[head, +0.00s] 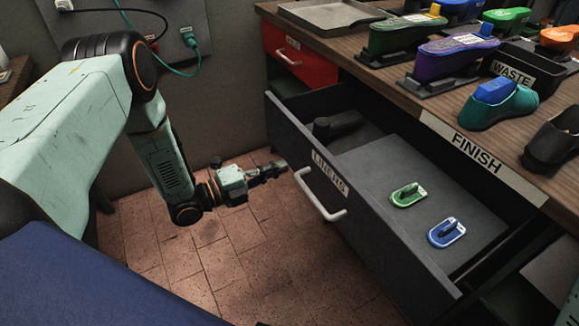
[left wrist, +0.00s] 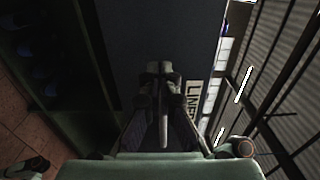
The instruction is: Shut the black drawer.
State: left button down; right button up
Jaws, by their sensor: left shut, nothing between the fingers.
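The black drawer (head: 395,240) is pulled well out from under the bench in the head view. Its front carries a "LINERS" label (head: 329,172) and a pale bar handle (head: 319,196). Inside lie a green heel piece (head: 408,195), a blue heel piece (head: 447,232) and a dark cylinder at the back left. My left gripper (head: 281,167) is shut and empty, its tips close to the drawer front, left of the handle. Whether it touches the front I cannot tell. In the left wrist view, my gripper (left wrist: 163,130) points at the dark drawer front (left wrist: 150,40). My right gripper is not in view.
The wooden bench (head: 400,82) above holds several coloured shoe forms, a grey tray (head: 332,17), a "WASTE" bin (head: 524,80) and a "FINISH" strip (head: 475,150). A red drawer (head: 300,55) sits farther back. Tiled floor (head: 260,265) is clear left of the drawer.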

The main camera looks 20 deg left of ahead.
aim_at(301, 159)
pick_arm(q)
jog(key=shift+b+x, duration=0.35)
jog(key=shift+x, duration=1.5)
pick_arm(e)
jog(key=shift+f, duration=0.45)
